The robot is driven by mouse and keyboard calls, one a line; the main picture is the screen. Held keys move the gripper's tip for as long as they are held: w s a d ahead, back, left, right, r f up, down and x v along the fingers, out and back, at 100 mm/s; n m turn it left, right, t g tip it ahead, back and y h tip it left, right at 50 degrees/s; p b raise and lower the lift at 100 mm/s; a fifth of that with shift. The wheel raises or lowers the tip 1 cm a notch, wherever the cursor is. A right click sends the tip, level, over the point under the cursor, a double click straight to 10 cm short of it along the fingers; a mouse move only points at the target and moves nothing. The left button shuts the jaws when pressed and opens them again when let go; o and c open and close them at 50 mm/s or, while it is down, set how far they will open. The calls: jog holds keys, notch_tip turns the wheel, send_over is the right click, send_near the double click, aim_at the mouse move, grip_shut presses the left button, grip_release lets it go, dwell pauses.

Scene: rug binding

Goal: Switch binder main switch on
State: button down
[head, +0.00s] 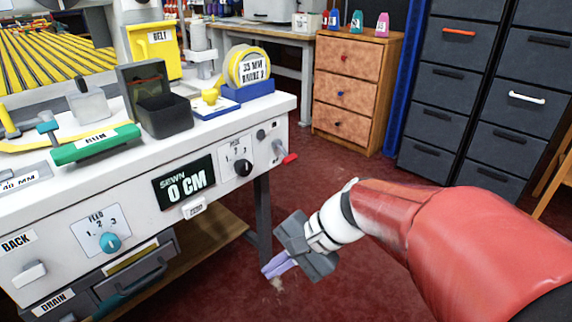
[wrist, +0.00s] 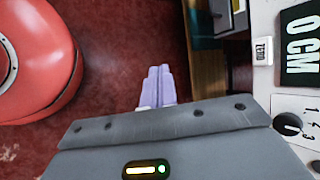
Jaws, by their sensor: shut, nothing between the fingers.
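The binder is a white machine bench (head: 60,210) with controls on its front face, at left in the head view. A lever with a red tip (head: 286,157) sticks out near the right end of that face. No label naming it the main switch is readable. My gripper (head: 268,271) is shut and empty, its pale purple fingers pointing down-left over the floor in front of the bench, apart from it. In the wrist view the fingers (wrist: 157,72) are together. That view shows part of the panel at right, with a black knob (wrist: 288,124), but not the red-tipped lever.
The panel also holds a black dial (head: 243,168), a "SEWN 0 CM" display (head: 185,183), a small button (head: 194,208), a teal feed knob (head: 112,243) and a BACK lever (head: 30,275). A drawer unit (head: 348,90) and dark cabinets (head: 440,90) stand behind. Red floor (head: 330,165) is clear between.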

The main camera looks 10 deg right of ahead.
aim_at(284, 152)
jog(key=w+d+f+m+t+y+b, duration=0.1)
jog(key=w+d+m+t+y, duration=0.25)
jog(key=w+m, duration=0.45)
jog(key=w+d+f+m+t+y, duration=0.1)
jog(key=w+d+m+t+y, duration=0.15)
jog(key=w+m+t, duration=0.55)
jog(key=w+d+f+m+t+h, duration=0.2)
jog(key=w+d+m+t, duration=0.1)
jog(key=w+d, duration=0.4)
jog(key=shift+d+f+m+t+h+b, duration=0.35)
jog(key=shift+d+m, duration=0.25)
jog(key=shift+m, duration=0.2)
jog(key=w+a+r+p, duration=0.1)
jog(key=w+a+r, duration=0.3)
jog(key=w+r, duration=0.1)
jog(key=shift+x, duration=0.75)
jog(key=shift+w+d+r, duration=0.1)
